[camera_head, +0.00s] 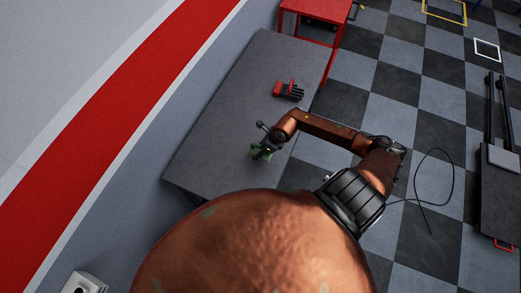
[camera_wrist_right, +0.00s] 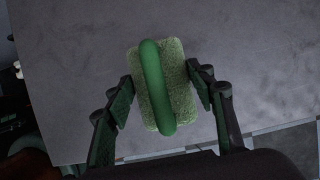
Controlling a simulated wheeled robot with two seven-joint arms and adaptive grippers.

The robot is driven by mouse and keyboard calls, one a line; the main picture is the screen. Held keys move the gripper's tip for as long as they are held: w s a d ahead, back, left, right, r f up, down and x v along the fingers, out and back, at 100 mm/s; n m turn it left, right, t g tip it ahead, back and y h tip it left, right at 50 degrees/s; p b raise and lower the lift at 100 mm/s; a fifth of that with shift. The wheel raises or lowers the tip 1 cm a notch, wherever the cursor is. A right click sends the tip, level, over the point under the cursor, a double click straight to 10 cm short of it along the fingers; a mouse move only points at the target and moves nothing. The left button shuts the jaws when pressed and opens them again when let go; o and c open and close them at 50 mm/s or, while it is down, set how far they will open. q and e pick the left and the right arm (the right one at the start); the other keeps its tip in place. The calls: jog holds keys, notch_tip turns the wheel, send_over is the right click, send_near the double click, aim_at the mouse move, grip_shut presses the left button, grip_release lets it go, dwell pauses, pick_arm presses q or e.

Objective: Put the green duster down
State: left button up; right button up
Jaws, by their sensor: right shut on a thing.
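The green duster (camera_wrist_right: 178,80), a fuzzy pale-green block with a smooth dark-green handle, sits between the fingers of my right gripper (camera_wrist_right: 163,92) in the right wrist view. The gripper is shut on it. In the head view, the green duster (camera_head: 257,153) shows small under my right gripper (camera_head: 264,147), over the near part of the grey table (camera_head: 225,120). I cannot tell whether the duster touches the tabletop. My left gripper is not in view.
A red and black object (camera_head: 289,90) lies on the table beyond the gripper. The table around the duster is otherwise bare. A red stand (camera_head: 318,8) is past the table's far end. A wall with a red stripe runs along the left; checkered floor is on the right.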

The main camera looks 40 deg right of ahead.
jog(key=shift+w+d+f, duration=0.25)
jog(key=shift+w+f, duration=0.05)
jog(key=shift+f, duration=0.2)
jog(key=shift+w+d+f, duration=0.2)
jog(key=shift+w+f, duration=0.1)
jog(key=shift+f, duration=0.15)
notch_tip(320, 180, down, 2)
jog(key=shift+f+p, duration=0.1)
jog(key=shift+p, duration=0.4)
jog(key=shift+f, duration=0.45)
jog(key=o, duration=1.2)
